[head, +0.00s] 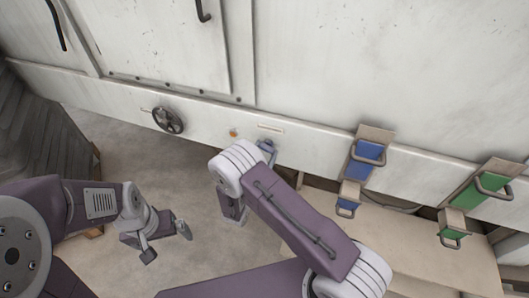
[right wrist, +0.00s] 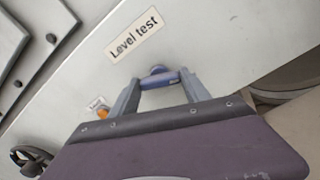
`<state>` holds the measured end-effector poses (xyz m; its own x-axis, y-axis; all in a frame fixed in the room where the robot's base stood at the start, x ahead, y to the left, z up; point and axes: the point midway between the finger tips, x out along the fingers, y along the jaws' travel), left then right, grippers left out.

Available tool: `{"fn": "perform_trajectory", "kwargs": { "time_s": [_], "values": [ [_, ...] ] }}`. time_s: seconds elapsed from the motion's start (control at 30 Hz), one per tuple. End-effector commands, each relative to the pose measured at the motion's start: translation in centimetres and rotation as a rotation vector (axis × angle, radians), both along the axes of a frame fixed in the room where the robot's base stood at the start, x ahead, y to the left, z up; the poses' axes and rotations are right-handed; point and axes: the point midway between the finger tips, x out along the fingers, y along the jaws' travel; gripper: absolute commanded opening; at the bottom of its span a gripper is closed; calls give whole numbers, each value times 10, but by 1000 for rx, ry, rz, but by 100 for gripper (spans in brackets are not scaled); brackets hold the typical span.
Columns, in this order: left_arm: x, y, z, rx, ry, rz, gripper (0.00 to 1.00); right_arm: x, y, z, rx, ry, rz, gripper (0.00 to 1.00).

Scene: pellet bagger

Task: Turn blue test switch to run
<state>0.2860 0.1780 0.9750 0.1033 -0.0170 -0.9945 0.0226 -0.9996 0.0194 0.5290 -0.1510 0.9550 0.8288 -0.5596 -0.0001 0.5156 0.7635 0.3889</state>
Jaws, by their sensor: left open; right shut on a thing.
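The blue test switch (right wrist: 159,76) is on the pale machine panel, just below the "Level test" label (right wrist: 134,37) in the right wrist view. My right gripper (right wrist: 160,82) is shut on its blue handle, one finger at each end. The switch's pointer and position marks cannot be made out. In the head view my right gripper (head: 266,148) is against the panel below the label (head: 270,128), and my arm hides most of it. My left gripper (head: 166,243) is open and empty, low over the floor at the left.
An amber lamp (head: 233,133) with a small label and a dark handwheel (head: 167,120) are on the panel left of the switch. Blue (head: 364,160) and green (head: 482,187) brackets with handles stand at the right, above a beige surface (head: 400,240). Floor shows at the left.

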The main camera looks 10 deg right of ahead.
Motion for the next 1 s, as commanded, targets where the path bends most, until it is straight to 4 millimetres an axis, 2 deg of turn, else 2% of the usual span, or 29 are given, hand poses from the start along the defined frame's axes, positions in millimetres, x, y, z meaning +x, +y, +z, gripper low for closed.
{"fn": "perform_trajectory", "kwargs": {
  "time_s": [0.5,1.0],
  "values": [
    [0,0,1,0,0,0,98,0,0,0,-282,191,-1,14],
    [0,0,1,0,0,0,98,0,0,0,-347,233,-1,14]
  ]
}}
